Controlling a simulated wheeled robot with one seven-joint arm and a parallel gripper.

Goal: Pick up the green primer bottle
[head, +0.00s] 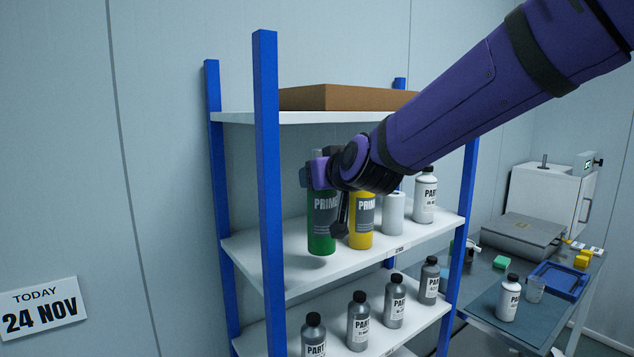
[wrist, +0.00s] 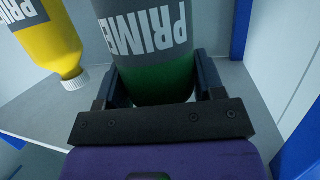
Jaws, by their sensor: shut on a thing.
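The green primer bottle (head: 321,240) is at the left end of the middle shelf of the rack in the head view, with a grey label reading PRIME. It looks upright. My gripper (head: 325,185) is shut on it near its upper part. In the wrist view the green bottle (wrist: 165,85) stands between the two fingers of my gripper (wrist: 155,85), one on each side. The head view does not show clearly whether its base touches the shelf. My gripper hides its top there.
A yellow primer bottle (head: 361,238) stands close to its right, then a plain white bottle (head: 393,212) and a white labelled bottle (head: 425,197). A blue post (head: 267,170) stands at the left front. The upper shelf (head: 250,118) with a cardboard box (head: 345,98) is above.

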